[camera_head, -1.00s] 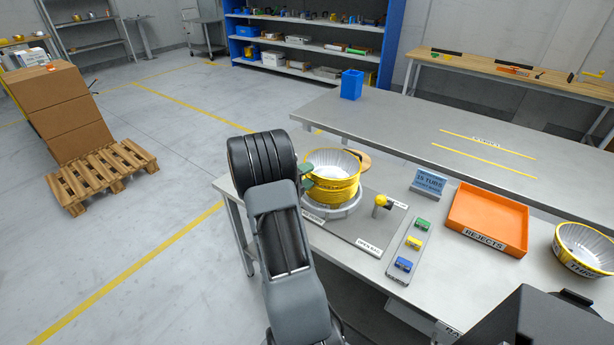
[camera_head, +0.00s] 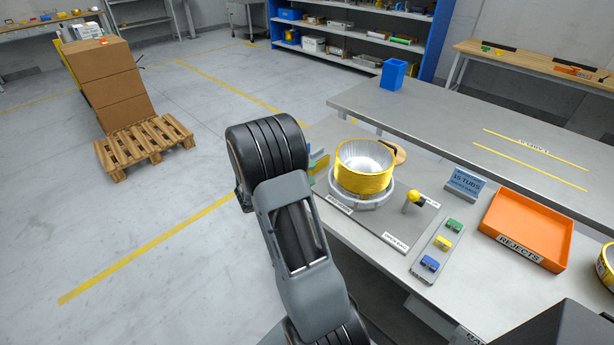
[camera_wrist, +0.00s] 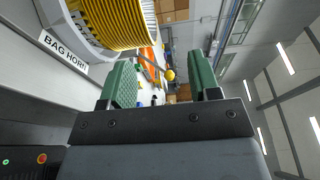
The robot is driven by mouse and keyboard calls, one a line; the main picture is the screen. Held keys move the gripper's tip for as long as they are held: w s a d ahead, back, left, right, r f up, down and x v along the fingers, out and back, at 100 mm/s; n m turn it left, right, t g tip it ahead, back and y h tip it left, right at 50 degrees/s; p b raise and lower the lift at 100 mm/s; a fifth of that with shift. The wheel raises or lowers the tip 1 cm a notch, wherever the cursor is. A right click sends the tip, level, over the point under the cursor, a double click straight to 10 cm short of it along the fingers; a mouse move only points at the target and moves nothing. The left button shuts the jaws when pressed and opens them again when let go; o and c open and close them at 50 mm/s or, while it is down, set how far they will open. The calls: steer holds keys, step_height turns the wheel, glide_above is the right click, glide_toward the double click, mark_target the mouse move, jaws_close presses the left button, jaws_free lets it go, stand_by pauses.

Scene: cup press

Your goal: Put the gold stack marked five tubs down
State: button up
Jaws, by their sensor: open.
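A gold stack of tubs (camera_head: 365,172) sits upright in a grey ring holder (camera_head: 362,203) on the table, its silvery inside facing up. It also shows at the upper left of the wrist view (camera_wrist: 118,22), beside the BAG HORN label. My gripper (camera_wrist: 160,85) is open and empty, its green pads apart with no stack between them. In the head view my gripper (camera_head: 317,165) is just left of the stack, partly hidden behind my arm. A gold tub (camera_head: 606,264) is cut off at the right edge. A number five marking cannot be made out on the stack.
A yellow-knobbed lever (camera_head: 415,197) and a panel of green, yellow and blue buttons (camera_head: 442,243) stand right of the holder. A blue 15 TUBS sign (camera_head: 463,184) and an orange REJECTS tray (camera_head: 526,228) are farther right. The far grey table (camera_head: 440,125) has clear room.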

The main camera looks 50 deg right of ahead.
steer(key=s+a+r+m+t+y, duration=0.1)
steer(key=s+a+m+t+y, duration=0.1)
steer(key=a+m+y, duration=0.4)
steer(key=s+a+r+m+t+y, duration=0.2)
steer(key=a+m+y, duration=0.3)
steer(key=a+m, duration=0.8)
steer(key=s+a+r+m+t+y, duration=0.1)
steer(key=s+a+m+t+y, duration=0.2)
steer(key=a+m+y, duration=0.3)
steer(key=shift+s+a+r+m+t+y, duration=0.25)
steer(key=shift+a+m+t, duration=0.25)
steer(key=shift+a+m, duration=2.55)
steer(key=shift+w+d+m, duration=0.1)
steer(key=shift+d+m, duration=0.85)
